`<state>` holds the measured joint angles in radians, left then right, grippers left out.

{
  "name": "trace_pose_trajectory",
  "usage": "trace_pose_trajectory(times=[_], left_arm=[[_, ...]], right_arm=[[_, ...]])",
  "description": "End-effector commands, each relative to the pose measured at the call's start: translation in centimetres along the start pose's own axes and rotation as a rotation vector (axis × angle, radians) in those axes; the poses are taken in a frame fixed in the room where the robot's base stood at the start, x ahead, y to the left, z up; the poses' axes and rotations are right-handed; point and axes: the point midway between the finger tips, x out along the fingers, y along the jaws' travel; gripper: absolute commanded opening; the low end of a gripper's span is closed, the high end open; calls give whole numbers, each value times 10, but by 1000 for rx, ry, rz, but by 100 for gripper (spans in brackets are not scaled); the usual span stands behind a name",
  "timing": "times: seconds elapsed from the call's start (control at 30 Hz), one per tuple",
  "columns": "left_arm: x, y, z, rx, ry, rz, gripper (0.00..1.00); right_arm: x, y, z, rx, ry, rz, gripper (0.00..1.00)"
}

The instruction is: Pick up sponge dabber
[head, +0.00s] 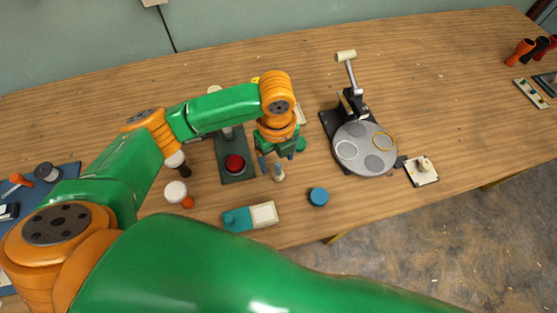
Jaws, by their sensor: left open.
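My left gripper (277,166) points down over the middle of the table, with its two dark fingers apart. A small pale upright piece (279,175) with a rounded knob shows at the fingertips; it may be the sponge dabber. The fingers appear to be beside or around it, and I cannot tell whether they touch it. Part of it is hidden by the gripper. Another pale knobbed piece (424,164) stands on a white square tray at the right. My right gripper is not in view.
A red-domed device (235,164) stands left of the gripper, and a round grey plate press (363,148) right of it. A blue round tin (318,197) and a teal and cream box (264,214) lie near the front edge.

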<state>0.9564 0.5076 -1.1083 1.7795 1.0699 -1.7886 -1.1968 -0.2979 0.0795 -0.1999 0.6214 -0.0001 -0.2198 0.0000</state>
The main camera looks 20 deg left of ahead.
Motion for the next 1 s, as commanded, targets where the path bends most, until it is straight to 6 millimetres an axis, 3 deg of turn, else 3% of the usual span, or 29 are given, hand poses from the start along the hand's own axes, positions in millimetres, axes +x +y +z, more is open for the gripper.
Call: trace_pose_trajectory(times=[0.3,0.53,0.8,1.0], left_arm=[[55,-2,-2,-1,-1,1,74],[57,-2,-1,0,-1,-1,74],[57,-2,-1,0,-1,-1,1],[57,-2,-1,-1,-1,-1,0]], right_arm=[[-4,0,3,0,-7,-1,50],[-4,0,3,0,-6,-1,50],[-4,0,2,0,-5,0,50],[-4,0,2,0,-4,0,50]])
